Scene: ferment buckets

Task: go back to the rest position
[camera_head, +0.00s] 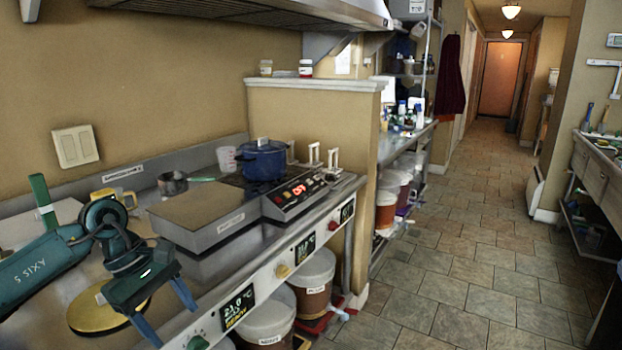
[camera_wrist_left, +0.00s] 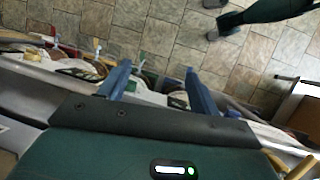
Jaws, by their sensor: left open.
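My left gripper (camera_head: 178,326) hangs over the front edge of the steel counter (camera_head: 215,272), at the lower left of the head view. Its two blue fingers are spread, with nothing between them. In the left wrist view, the fingers of my left gripper (camera_wrist_left: 156,70) stand apart over the counter's front edge, with the tiled floor beyond. The right gripper is not recognisable in either view.
A blue pot (camera_head: 262,160) stands on the cooktop with a red display (camera_head: 298,190). A yellow round lid-like disc (camera_head: 92,318) lies under my left arm. Lidded buckets (camera_head: 312,280) stand below the counter. The tiled floor (camera_head: 460,270) to the right is clear.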

